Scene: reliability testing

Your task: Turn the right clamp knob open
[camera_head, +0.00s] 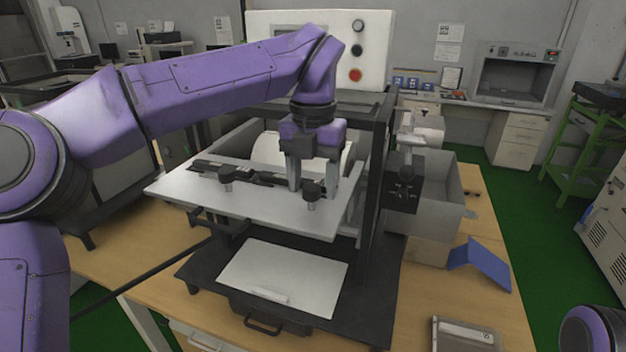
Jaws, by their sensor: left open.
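The test fixture has a light upper plate (270,210) carrying two black clamp knobs. The right clamp knob (312,187) stands near the plate's right front part, and the left clamp knob (226,173) stands further left. My left gripper (313,185) points down over the right clamp knob. Its fingers are open, with the knob in line between or just in front of them; I cannot tell whether they touch it. Dark clamp bars (235,171) lie on the plate behind the knobs. Of my right arm only a purple rounded part shows at the bottom right corner; its gripper is not in view.
The fixture's black frame (376,180) rises close to the right of my left gripper. A control box (372,50) with a red button stands behind. A white lower plate (283,277) lies below. A grey bin (432,210) and blue piece (480,263) are on the right.

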